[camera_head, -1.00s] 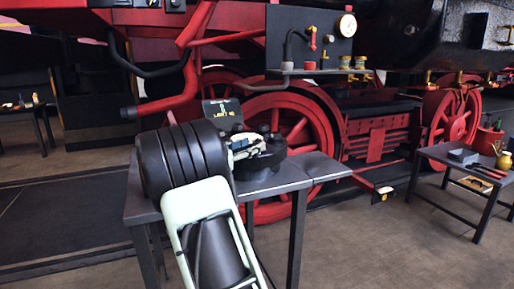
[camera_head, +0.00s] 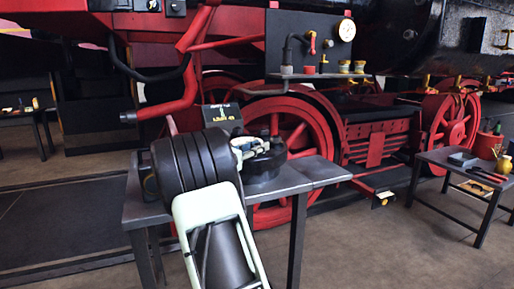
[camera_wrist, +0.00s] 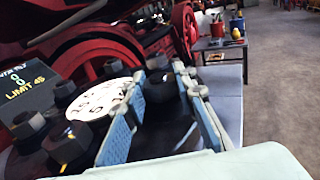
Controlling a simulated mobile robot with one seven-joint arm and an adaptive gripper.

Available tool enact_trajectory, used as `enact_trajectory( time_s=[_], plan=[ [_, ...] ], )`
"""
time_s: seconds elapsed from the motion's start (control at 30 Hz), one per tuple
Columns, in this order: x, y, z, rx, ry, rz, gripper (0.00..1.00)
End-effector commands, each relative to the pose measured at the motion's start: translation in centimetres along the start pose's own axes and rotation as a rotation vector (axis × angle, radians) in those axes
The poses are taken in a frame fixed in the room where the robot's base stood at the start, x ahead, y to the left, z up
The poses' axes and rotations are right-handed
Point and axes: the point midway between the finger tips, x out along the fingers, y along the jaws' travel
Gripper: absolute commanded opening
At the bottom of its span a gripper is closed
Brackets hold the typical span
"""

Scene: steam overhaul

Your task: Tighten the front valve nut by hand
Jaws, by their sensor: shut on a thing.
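The valve (camera_head: 264,162) is a dark round body with a flange on the grey table, in the middle of the head view. In the wrist view its top carries several dark hex nuts around a white marked disc (camera_wrist: 100,97). My gripper (camera_wrist: 160,82) has two blue ribbed fingers, one on each side of a dark nut (camera_wrist: 159,86), and is shut on it. Other nuts stand to the left, such as one in the foreground (camera_wrist: 67,143). In the head view my arm hides part of the valve, and the gripper (camera_head: 245,148) shows only small.
A black display (camera_wrist: 32,92) reading "LIMIT 45" stands behind the valve at the left. The red-wheeled locomotive (camera_head: 375,145) is close behind the table (camera_head: 310,171). A second table (camera_head: 460,166) at the right holds tools and pots. Floor between the tables is clear.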

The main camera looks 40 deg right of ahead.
Motion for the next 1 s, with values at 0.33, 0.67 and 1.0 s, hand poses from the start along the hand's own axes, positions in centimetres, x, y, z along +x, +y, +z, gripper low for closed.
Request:
enact_trajectory(
  time_s=[0.33,0.67,1.0],
  plan=[
    [0.05,0.24,0.6,-0.001,0.001,-0.071,0.01],
    [0.11,0.24,0.64,-0.001,-0.003,-0.202,0.01],
    [0.01,0.14,0.14,0.001,-0.002,-0.245,0.01]
  ],
)
